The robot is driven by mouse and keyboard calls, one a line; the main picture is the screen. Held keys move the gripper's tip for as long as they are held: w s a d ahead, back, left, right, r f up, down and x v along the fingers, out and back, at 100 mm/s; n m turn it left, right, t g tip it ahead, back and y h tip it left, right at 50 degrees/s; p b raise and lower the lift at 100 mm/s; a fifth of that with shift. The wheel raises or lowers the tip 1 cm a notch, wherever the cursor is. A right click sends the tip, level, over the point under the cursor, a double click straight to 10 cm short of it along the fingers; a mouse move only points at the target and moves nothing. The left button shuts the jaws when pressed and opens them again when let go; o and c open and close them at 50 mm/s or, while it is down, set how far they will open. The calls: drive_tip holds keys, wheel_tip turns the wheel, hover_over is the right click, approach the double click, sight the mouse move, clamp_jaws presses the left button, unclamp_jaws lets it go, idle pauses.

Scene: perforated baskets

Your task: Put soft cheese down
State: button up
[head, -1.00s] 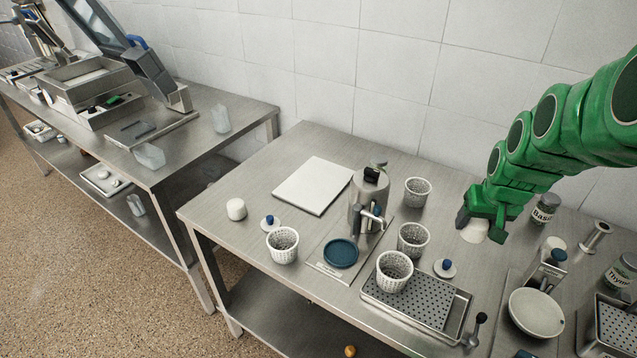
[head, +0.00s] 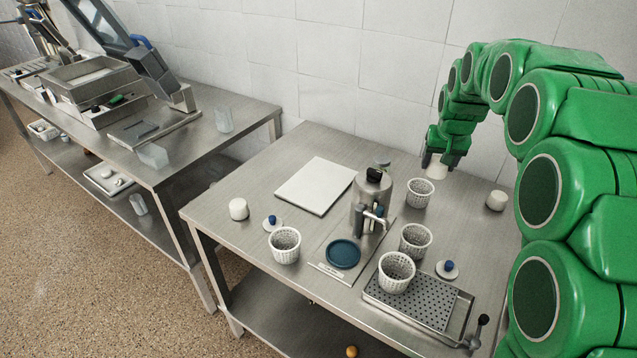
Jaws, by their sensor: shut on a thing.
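My gripper (head: 440,163) is near the back of the table, beside the wall and just behind a perforated basket (head: 419,193). It is shut on a small white piece, the soft cheese (head: 437,171), which shows just below the green fingers. I cannot tell how high it is above the table. A similar white piece (head: 238,209) sits at the left end of the table, and another (head: 496,200) stands to the right of my gripper.
A white board (head: 315,172) lies at the back left. Two more perforated baskets (head: 285,245) (head: 415,240) stand on the table, and another (head: 396,272) stands on the perforated drain tray (head: 440,306). A steel dispenser (head: 372,195) stands mid-table with a blue disc (head: 343,254) before it.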

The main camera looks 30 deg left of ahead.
drive_tip(key=w+a, duration=0.4)
drive_tip(key=a, duration=0.3)
approach(332, 173)
drive_tip(key=w+d+r, duration=0.5)
drive_tip(key=d+r, duration=0.1)
drive_tip(key=d, duration=0.1)
drive_tip(key=s+a+f, duration=0.1)
drive_tip(key=a, duration=0.1)
drive_tip(key=s+a+f, duration=0.1)
drive_tip(key=a, duration=0.1)
drive_tip(key=s+a+f, duration=0.1)
drive_tip(key=a, duration=0.2)
drive_tip(key=shift+s, duration=0.15)
drive_tip(key=shift+s+a, duration=0.2)
drive_tip(key=shift+a, duration=0.2)
drive_tip(key=shift+f, duration=0.1)
drive_tip(key=shift+f, duration=3.9)
drive_tip(key=shift+f, duration=0.15)
